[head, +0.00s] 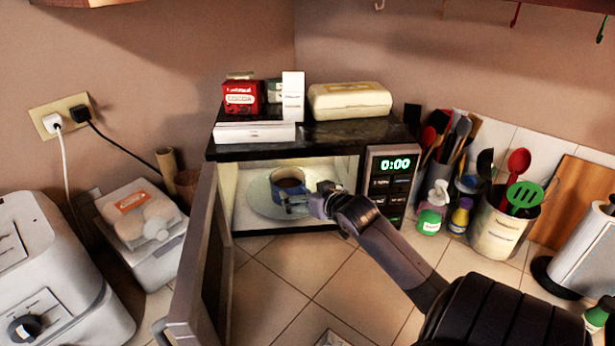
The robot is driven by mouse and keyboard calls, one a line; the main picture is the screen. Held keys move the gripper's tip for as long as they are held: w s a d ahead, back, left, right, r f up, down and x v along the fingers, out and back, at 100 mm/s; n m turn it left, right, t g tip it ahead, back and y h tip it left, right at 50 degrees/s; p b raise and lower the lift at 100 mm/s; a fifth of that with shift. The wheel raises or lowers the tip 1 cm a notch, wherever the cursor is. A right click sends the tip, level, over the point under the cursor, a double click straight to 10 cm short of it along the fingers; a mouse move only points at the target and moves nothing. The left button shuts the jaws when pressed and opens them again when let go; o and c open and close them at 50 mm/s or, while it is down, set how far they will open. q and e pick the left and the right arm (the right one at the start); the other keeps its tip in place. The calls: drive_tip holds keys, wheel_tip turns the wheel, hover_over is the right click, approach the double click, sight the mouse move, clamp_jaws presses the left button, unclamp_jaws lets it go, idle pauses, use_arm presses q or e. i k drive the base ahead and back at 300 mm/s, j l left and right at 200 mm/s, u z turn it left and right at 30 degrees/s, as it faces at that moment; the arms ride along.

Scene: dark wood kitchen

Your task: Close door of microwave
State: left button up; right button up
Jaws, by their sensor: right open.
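The black microwave (330,132) stands in the corner of the tiled counter, its lit cavity exposed. Its door (212,265) is swung wide open toward me on the left side. A dark mug (287,175) with a brown content sits inside on the round glass plate (262,204). My right gripper (298,203) reaches into the opening from the right, its fingers open at the front of the mug. I cannot tell whether they touch it. My left gripper is not clearly seen; a small pale piece at the door's lower edge is unclear.
A white appliance (50,270) and a white container (140,235) stand left of the door. The tiles in front are mostly clear.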

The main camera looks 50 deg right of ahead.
sight(200, 309)
drive_tip(key=k+j, duration=0.35)
drive_tip(key=j, duration=0.15)
drive_tip(key=k+j, duration=0.4)
drive_tip(key=j, duration=0.15)
drive_tip(key=k+j, duration=0.35)
drive_tip(key=j, duration=0.15)
